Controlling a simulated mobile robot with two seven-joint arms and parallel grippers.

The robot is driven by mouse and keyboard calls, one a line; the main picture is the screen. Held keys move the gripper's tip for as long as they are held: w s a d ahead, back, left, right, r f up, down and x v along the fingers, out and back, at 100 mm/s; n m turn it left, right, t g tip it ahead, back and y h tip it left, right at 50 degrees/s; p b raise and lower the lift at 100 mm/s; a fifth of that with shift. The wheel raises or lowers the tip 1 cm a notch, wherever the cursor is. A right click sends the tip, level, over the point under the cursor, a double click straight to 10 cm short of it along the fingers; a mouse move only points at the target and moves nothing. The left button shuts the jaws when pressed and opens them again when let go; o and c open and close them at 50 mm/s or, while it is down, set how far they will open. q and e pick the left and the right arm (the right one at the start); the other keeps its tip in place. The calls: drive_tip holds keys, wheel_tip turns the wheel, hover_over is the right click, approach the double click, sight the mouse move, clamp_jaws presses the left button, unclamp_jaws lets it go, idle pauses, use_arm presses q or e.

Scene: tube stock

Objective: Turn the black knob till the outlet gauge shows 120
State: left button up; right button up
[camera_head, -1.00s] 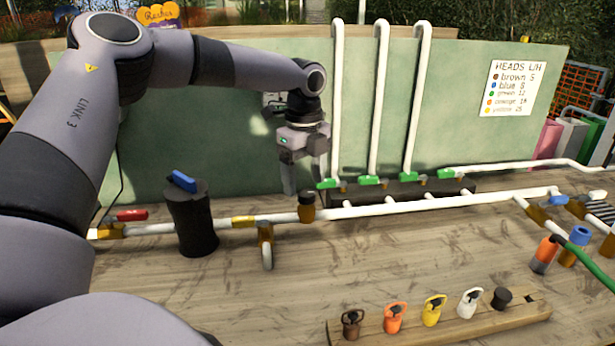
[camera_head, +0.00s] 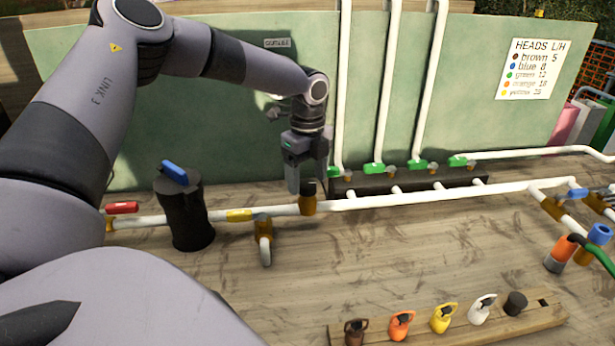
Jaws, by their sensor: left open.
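The black knob (camera_head: 308,187) sits on top of a brass fitting (camera_head: 308,206) in the white pipe run, at the middle of the bench. My left gripper (camera_head: 306,180) points down from above and behind the knob. Its jaws are open, and one grey finger shows just left of the knob, at about its height. I cannot tell whether it touches the knob. The outlet gauge cannot be made out; my arm and gripper cover part of the panel there. A small label plate (camera_head: 277,43) is on the panel above. My right gripper is not in view.
A black cylinder (camera_head: 185,215) with a blue lever and a red-handled valve (camera_head: 122,208) stand to the left. Green valves (camera_head: 375,169) and upright white pipes rise right of the gripper. A wooden rack (camera_head: 460,325) with coloured heads lies in front. The bench middle is clear.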

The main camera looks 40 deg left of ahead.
use_arm(q)
drive_tip(key=shift+f, duration=0.55)
drive_tip(key=c, duration=1.1)
drive_tip(key=shift+o, duration=0.2)
drive_tip(key=n+b, duration=0.1)
drive_tip(key=n, duration=0.1)
drive_tip(key=shift+n, duration=0.4)
drive_tip(key=n, duration=0.3)
drive_tip(key=shift+n+b, duration=0.3)
drive_tip(key=shift+b, duration=0.05)
drive_tip(key=n, duration=0.4)
drive_tip(key=shift+n, duration=2.4)
